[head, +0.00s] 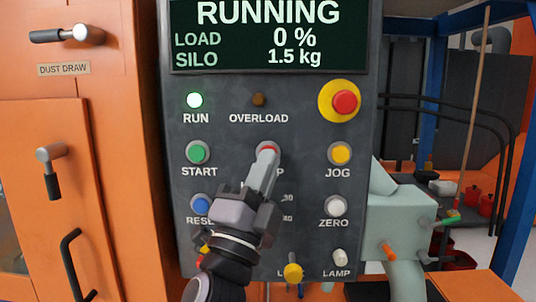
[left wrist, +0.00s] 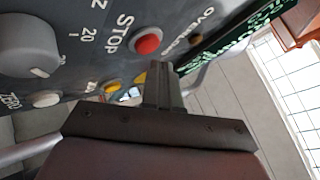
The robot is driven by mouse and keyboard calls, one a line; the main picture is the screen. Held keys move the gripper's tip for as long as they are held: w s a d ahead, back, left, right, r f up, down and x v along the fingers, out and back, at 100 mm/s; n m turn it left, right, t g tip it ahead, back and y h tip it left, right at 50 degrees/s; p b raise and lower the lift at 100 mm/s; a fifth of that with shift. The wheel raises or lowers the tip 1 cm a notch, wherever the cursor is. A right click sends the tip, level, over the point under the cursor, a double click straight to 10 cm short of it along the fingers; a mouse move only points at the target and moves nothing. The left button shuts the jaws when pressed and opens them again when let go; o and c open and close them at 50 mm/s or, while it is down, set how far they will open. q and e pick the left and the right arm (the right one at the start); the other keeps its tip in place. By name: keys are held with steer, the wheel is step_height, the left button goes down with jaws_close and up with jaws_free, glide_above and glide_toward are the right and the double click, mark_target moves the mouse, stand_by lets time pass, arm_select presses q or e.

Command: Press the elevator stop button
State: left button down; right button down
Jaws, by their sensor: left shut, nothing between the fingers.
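The red stop button (head: 269,148) sits in the middle of the grey control panel (head: 310,180). In the head view my left gripper (head: 267,158) reaches up from below, its fingertips overlapping the button's lower part and covering most of its label. In the left wrist view the red button (left wrist: 148,40), labelled STOP, shows whole, and the shut, empty fingers (left wrist: 162,72) point toward the panel just beside and below it in the picture. I cannot tell whether they touch it. The display (head: 268,35) reads RUNNING, load 0 %, silo 1.5 kg. My right gripper is out of view.
Around it are the green START button (head: 198,153), yellow JOG button (head: 340,153), blue reset button (head: 201,205), white ZERO button (head: 336,206) and a red mushroom button (head: 345,103) on yellow. An orange cabinet (head: 110,110) with handles stands left of the panel.

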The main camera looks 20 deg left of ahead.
arm_select(q)
steer(key=shift+w, duration=0.1)
stand_by(0.3)
steer(key=shift+w+a, duration=0.15)
steer(key=shift+w, duration=0.15)
steer(key=shift+w+a, duration=0.1)
steer(key=shift+w, duration=0.3)
stand_by(0.6)
steer(key=shift+s, duration=0.15)
steer(key=shift+s+d, duration=0.2)
steer(key=shift+s, duration=0.45)
steer(key=s, duration=0.2)
steer(key=s+d, duration=0.1)
steer(key=s, duration=0.1)
steer(key=shift+s+d+p, duration=0.2)
steer(key=shift+s+p, duration=0.1)
steer(key=shift+s, duration=0.1)
stand_by(0.7)
